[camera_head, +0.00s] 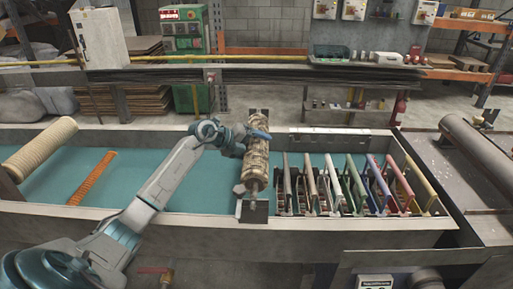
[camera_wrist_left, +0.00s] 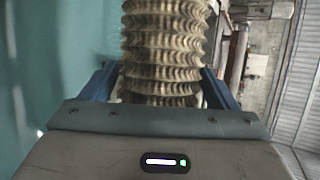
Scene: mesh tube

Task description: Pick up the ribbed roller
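The ribbed roller (camera_head: 256,165) is tan-brown with close ridges and lies front to back on a dark narrow support (camera_head: 255,211) across the trough. My left gripper (camera_head: 258,134) is at its far part, with a blue finger over the roller. In the left wrist view the roller (camera_wrist_left: 163,50) fills the space between the two blue fingers of my left gripper (camera_wrist_left: 160,85), one on each side. The roller hides the fingertips, so I cannot tell whether they press on it. My right gripper is not in view.
A teal-floored trough (camera_head: 205,192) runs across the front. Coloured frames (camera_head: 350,188) stand close on the roller's right. A large tan ribbed roll (camera_head: 38,150) and a thin orange rod (camera_head: 92,178) lie to the left. A grey cylinder (camera_head: 480,150) is at far right.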

